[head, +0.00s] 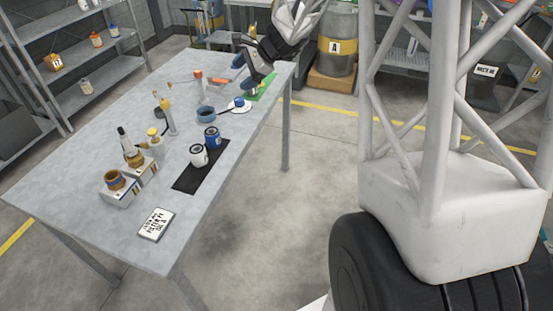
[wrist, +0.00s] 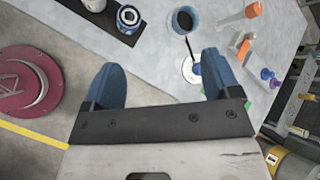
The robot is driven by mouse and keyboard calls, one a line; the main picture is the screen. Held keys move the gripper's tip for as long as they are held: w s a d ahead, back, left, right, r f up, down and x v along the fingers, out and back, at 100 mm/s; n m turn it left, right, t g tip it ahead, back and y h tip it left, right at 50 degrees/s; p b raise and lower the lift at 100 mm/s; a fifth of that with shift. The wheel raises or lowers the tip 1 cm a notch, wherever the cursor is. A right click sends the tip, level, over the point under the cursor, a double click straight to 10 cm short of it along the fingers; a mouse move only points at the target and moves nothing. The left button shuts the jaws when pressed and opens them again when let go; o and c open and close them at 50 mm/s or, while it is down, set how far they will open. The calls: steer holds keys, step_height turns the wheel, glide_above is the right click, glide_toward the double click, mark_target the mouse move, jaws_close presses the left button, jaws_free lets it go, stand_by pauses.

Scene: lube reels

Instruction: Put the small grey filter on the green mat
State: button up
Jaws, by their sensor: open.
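The green mat (head: 267,86) lies at the far right end of the table, partly hidden by my gripper. Slivers of green show beside the right finger in the wrist view (wrist: 211,96). My gripper (head: 245,74) is over that end of the table. Its blue fingers are spread apart in the wrist view (wrist: 162,66), with nothing held between them. A small pale object (head: 254,92) shows just below the near finger at the mat; I cannot tell whether it is the small grey filter. A white filter (head: 198,157) and a blue filter (head: 211,138) stand on a black mat (head: 188,182).
A blue cup (head: 205,114) and a white dish (head: 240,105) stand near the gripper. An orange-topped item (head: 198,78) is behind them. Two boxes with brown tops (head: 118,189), a bottle (head: 154,137) and a sign (head: 156,224) occupy the nearer table. The front left tabletop is clear.

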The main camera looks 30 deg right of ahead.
steer(key=s+a+r+n+g+h, duration=0.1)
steer(key=s+a+r+n, duration=0.15)
steer(key=s, duration=0.45)
steer(key=s+a+r+n+g+h, duration=0.15)
steer(key=s+a+n, duration=0.25)
steer(key=s, duration=0.4)
steer(key=s+a+r+n+h, duration=0.1)
steer(key=s+a+r+n, duration=0.15)
steer(key=s, duration=0.45)
steer(key=s+f+n+h, duration=0.1)
steer(key=s+n+h, duration=0.3)
steer(key=s, duration=1.6)
steer(key=n, duration=0.4)
steer(key=shift+s+a+f+h, duration=0.15)
steer(key=shift+a+f+h, duration=0.15)
steer(key=shift+h, duration=0.05)
